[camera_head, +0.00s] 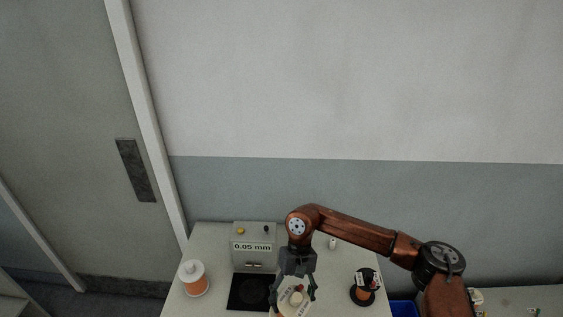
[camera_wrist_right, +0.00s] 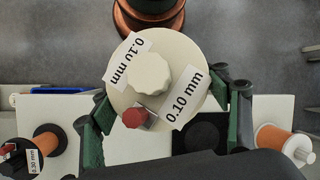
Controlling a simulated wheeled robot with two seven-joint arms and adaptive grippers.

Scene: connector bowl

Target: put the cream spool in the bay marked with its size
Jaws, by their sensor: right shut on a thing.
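The cream spool (camera_head: 296,300) has a cream knob, a small red part and labels reading 0.10 mm, clear in the right wrist view (camera_wrist_right: 140,85). My right gripper (camera_head: 292,295) is shut on it, one dark-green finger at each side in the right wrist view (camera_wrist_right: 172,105). I cannot tell how high it is held. A grey box (camera_head: 254,238) marked 0.05 mm stands at the table's back, with a black square pad (camera_head: 240,291) before it, left of the spool. No bay marked 0.10 mm shows. My left gripper is not in view.
A white spool with copper wire (camera_head: 194,278) stands at the table's left. A black spool with copper wire (camera_head: 364,290), labelled 0.30 mm in the right wrist view, stands at the right. A small white item (camera_head: 332,243) is behind my arm. A blue bin (camera_head: 402,308) is lower right.

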